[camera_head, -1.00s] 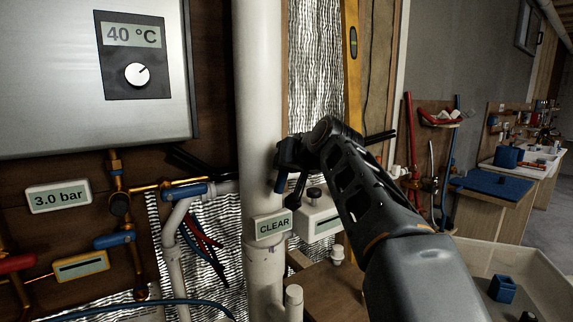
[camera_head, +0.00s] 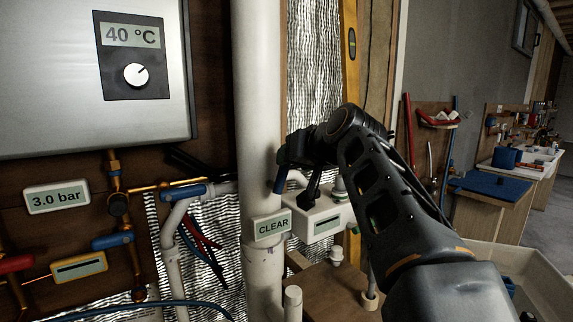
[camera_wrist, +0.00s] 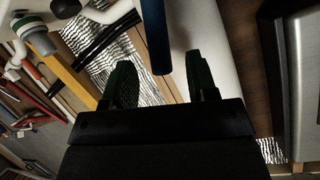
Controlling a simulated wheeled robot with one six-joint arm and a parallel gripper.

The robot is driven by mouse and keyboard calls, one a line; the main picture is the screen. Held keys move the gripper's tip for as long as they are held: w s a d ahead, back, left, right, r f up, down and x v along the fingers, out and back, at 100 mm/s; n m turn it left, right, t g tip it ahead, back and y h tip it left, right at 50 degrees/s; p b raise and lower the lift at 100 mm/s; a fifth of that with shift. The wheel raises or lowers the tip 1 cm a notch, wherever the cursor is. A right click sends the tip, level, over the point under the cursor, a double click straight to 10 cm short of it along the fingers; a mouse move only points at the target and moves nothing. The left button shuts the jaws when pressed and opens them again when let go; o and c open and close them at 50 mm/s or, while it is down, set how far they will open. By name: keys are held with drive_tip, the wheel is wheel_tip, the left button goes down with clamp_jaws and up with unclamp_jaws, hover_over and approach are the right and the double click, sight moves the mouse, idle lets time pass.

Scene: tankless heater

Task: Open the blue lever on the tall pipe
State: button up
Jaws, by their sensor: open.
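The blue lever (camera_head: 280,179) shows as a short blue end low beside the right edge of the tall white pipe (camera_head: 261,110); the rest is hidden by my gripper. In the wrist view the blue lever (camera_wrist: 156,35) comes down from the top, its end between my two green-padded fingers. My gripper (camera_wrist: 158,64) is open, with a gap visible on both sides of the lever. In the head view my gripper (camera_head: 286,158) is at the lever, right of the pipe. I cannot tell whether either finger touches it.
A white box with a screen (camera_head: 322,222) stands close behind my arm. Other blue levers (camera_head: 186,191) and a yellow gauge (camera_head: 79,266) are on the left. A yellow level (camera_head: 352,60) leans behind.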

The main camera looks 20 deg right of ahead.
drive_tip(key=v, duration=0.9)
idle(0.3)
wheel_tip(320, 180, down, 15)
drive_tip(key=d+m+g+h+p, duration=0.2)
drive_tip(key=m+g+p, duration=0.1)
drive_tip(key=g, duration=0.1)
drive_tip(key=s+a+f+n+g+p, duration=0.2)
drive_tip(key=s+a+f+p, duration=0.1)
drive_tip(key=f, duration=0.4)
drive_tip(key=s+a+f+n+g+p, duration=0.3)
drive_tip(key=s+a+f+p, duration=0.1)
drive_tip(key=a+f, duration=0.3)
drive_tip(key=shift+s+a+n+p, duration=0.3)
drive_tip(key=shift+s+a, duration=0.1)
drive_tip(key=shift+s, duration=0.35)
